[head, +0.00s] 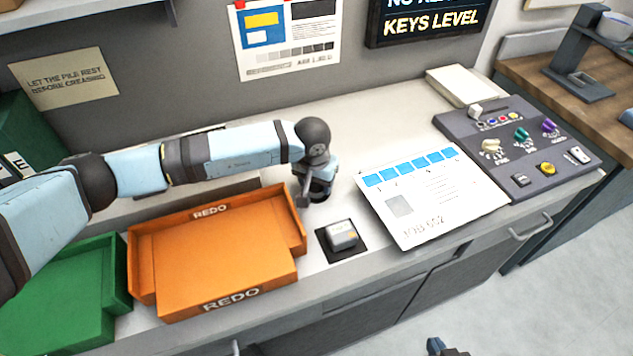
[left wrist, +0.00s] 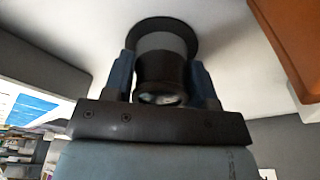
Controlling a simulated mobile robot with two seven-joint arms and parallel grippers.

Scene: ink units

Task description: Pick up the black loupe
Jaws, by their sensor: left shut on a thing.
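The black loupe (head: 320,190) is at the back of the counter, just right of the orange REDO tray, mostly covered by my left gripper in the head view. In the left wrist view the loupe (left wrist: 162,68) shows a grey band, a dark wide rim and a glassy lens end, between two blue fingers. My left gripper (head: 318,178) is shut on it. The rim is close to the white counter top; I cannot tell whether it touches. A small dark and blue part at the bottom edge of the head view looks like my right gripper (head: 440,346); its jaws are unclear.
The orange REDO tray (head: 215,268) and a green tray (head: 60,300) stand to the left. A small grey block (head: 342,236) sits on a black pad in front. A printed sheet (head: 430,195) and a control console (head: 515,145) lie to the right.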

